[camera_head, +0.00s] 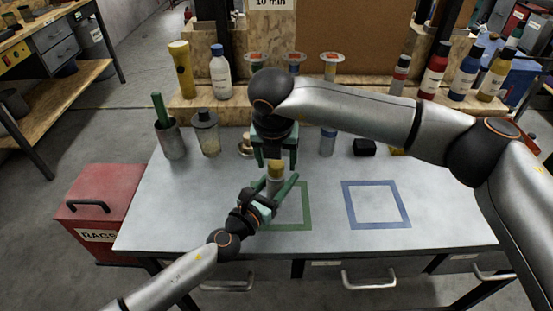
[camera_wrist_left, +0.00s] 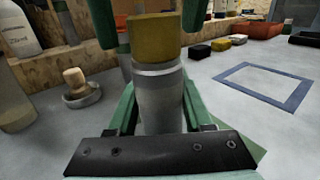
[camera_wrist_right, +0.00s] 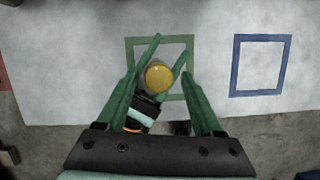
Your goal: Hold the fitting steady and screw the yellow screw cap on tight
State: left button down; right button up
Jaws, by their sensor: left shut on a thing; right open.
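The grey fitting (camera_wrist_left: 160,98) stands upright with the yellow screw cap (camera_wrist_left: 155,37) on its top end. The cap also shows in the head view (camera_head: 276,168) and from above in the right wrist view (camera_wrist_right: 159,76). My left gripper (camera_head: 276,187) is shut on the fitting, its green fingers on both sides of the body below the cap. My right gripper (camera_head: 275,160) points down from above the cap. Its fingers (camera_wrist_right: 159,72) are open, one on each side of the cap with gaps visible. How tightly the cap sits cannot be told.
A green square outline (camera_head: 308,205) lies around the work area, and a blue square outline (camera_head: 376,205) is clear to its right. Bottles, cups and a black block (camera_head: 364,147) stand along the back. A red rag bin (camera_head: 100,207) stands left of the table.

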jog(key=n+y, duration=0.1)
jog(key=n, duration=0.3)
pick_arm(q)
jog(key=shift+r, duration=0.1)
pick_arm(e)
jog(key=n+y, duration=0.1)
jog(key=n, duration=0.3)
jog(key=shift+n, duration=0.3)
jog(key=shift+c, duration=0.2)
jog(key=shift+g, duration=0.3)
grip_shut()
jog(key=shift+c, duration=2.1)
grip_release()
grip_shut()
